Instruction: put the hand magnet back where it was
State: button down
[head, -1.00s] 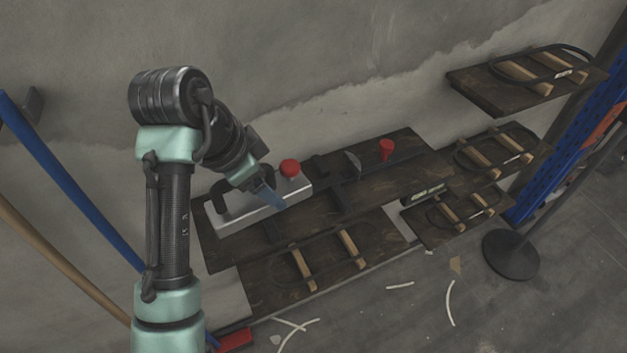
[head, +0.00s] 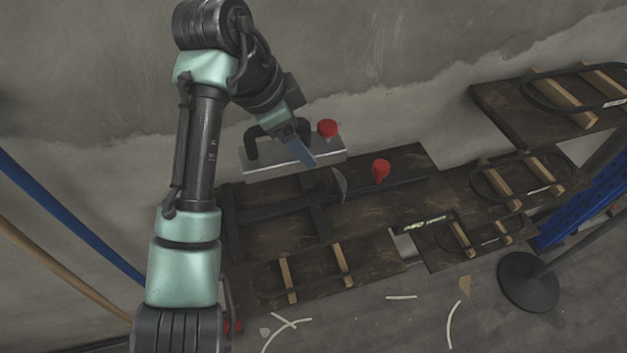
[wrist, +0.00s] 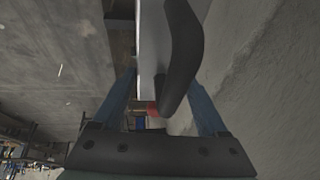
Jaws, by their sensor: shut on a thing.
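The hand magnet (head: 262,170) is a pale grey bar with a black handle and a red knob (head: 327,128) at its right end. My gripper (head: 303,154) is shut on it, with blue fingers at the handle, and holds it up against the wall side above the bench's back left part. In the wrist view the black handle (wrist: 182,55) runs between my fingers (wrist: 160,95), and the pale bar (wrist: 150,40) lies beyond it. The dark wooden bench (head: 400,215) has a black frame (head: 318,222) on it below the magnet.
A second red knob (head: 380,169) stands on the bench, right of a grey half-disc (head: 340,185). Wooden strips (head: 288,280) lie at the front. Dark shelves (head: 500,115) with wooden bars, a blue rack (head: 580,215) and a round black base (head: 528,282) are at right.

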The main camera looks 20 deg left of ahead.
aim_at(295, 163)
jog(key=f, duration=0.5)
jog(key=shift+s+a+p, duration=0.3)
jog(key=shift+s+p, duration=0.05)
jog(key=shift+s, duration=0.05)
notch_tip(295, 163, down, 4)
jog(key=shift+f, duration=0.15)
jog(key=shift+w, duration=0.15)
jog(key=shift+f, duration=0.3)
